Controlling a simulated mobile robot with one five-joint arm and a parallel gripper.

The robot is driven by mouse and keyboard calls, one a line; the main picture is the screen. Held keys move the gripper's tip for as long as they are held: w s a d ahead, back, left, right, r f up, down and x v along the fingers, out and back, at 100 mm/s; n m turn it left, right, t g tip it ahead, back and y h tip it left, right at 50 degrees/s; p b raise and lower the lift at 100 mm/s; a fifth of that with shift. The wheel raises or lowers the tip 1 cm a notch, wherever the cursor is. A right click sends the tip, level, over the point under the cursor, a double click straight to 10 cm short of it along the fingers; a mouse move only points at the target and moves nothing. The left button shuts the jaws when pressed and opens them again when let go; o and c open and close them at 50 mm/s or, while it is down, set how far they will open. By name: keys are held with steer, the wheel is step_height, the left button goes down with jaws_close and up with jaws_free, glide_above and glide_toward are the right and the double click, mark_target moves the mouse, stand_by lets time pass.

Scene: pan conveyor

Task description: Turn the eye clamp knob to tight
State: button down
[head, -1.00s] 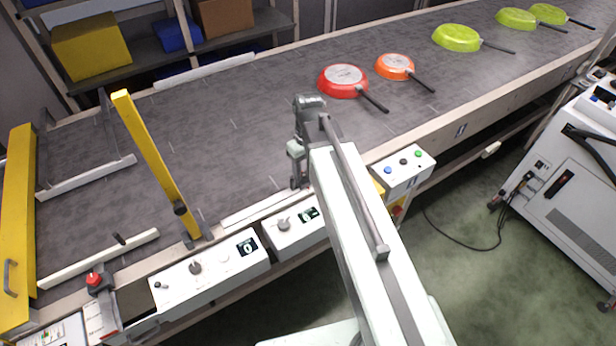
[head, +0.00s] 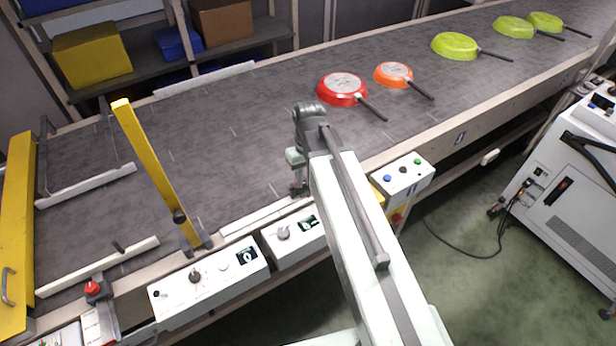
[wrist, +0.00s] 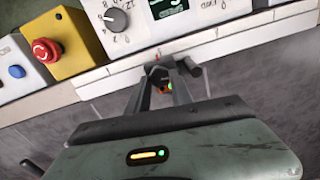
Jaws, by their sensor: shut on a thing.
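My gripper (wrist: 162,90) is shut on a small dark knob-like part (wrist: 159,75) at the conveyor's near edge in the wrist view. This appears to be the eye clamp knob. Small orange and green spots show just below it between the fingers. The fingers hide much of it, so its turn position cannot be read.
A control box with a dial (wrist: 116,20) and a yellow box with a red stop button (wrist: 46,50) stand close by. A red pan (head: 343,89) and an orange pan (head: 393,74) lie on the belt, with several green ones beyond. A yellow post (head: 155,170) rises at left.

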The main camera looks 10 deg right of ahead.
steer(key=shift+m, duration=0.9)
steer(key=shift+d+m, duration=0.4)
steer(key=shift+m, duration=0.1)
steer(key=shift+a+m, duration=0.25)
steer(key=shift+m, duration=0.25)
steer(key=m, duration=0.2)
steer(key=shift+a+m, duration=0.1)
steer(key=shift+m, duration=0.2)
steer(key=m, duration=0.3)
steer(key=shift+s+m, duration=0.1)
steer(key=shift+m, duration=1.8)
steer(key=shift+a+m, duration=0.1)
steer(key=shift+m, duration=0.2)
